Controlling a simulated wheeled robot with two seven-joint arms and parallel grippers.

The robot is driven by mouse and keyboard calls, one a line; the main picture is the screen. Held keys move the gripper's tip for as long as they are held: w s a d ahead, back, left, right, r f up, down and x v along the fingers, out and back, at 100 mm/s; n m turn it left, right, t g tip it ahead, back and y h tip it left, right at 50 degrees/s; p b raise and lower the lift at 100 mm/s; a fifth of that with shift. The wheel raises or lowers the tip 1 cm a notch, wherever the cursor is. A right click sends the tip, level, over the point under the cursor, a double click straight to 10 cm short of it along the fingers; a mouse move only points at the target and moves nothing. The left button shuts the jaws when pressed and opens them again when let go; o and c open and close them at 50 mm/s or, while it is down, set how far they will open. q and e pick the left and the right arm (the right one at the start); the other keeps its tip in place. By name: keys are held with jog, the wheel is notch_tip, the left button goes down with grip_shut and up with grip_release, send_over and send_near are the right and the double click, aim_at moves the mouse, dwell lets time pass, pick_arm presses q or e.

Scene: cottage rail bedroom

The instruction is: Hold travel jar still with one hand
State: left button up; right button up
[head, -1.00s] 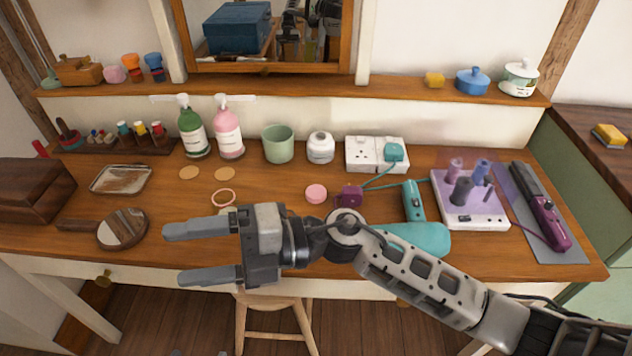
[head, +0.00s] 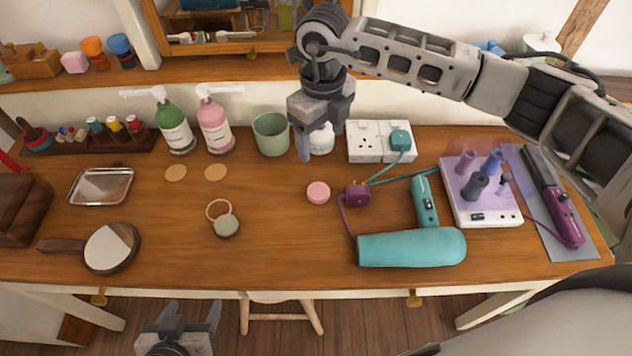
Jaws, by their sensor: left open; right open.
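A white lidded jar (head: 323,146) stands at the back of the desk, left of the socket block. My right gripper (head: 322,135) points down at it, open, hiding much of it; I cannot tell whether they touch. A small low pot with a pale green top (head: 227,226) sits near the desk's front, with a pink ring (head: 219,210) at its back edge. A pink round disc (head: 318,192) lies right of it. I cannot tell which is the travel jar. My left gripper (head: 192,310) is open and empty, below the desk's front edge.
A green cup (head: 271,134) and pink pump bottle (head: 214,127) stand left of the white jar. The socket block (head: 368,142) is right of it. The desk's middle is mostly clear.

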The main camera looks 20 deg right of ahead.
send_over(320, 191)
notch_tip(320, 191, down, 6)
notch_tip(320, 191, down, 4)
jog(key=b, duration=0.3)
jog(key=shift+f, duration=0.45)
pick_arm(q)
jog(key=shift+w+d+f, duration=0.35)
jog(key=shift+d+f, duration=0.05)
jog(key=shift+f, duration=0.1)
jog(key=shift+f, duration=0.1)
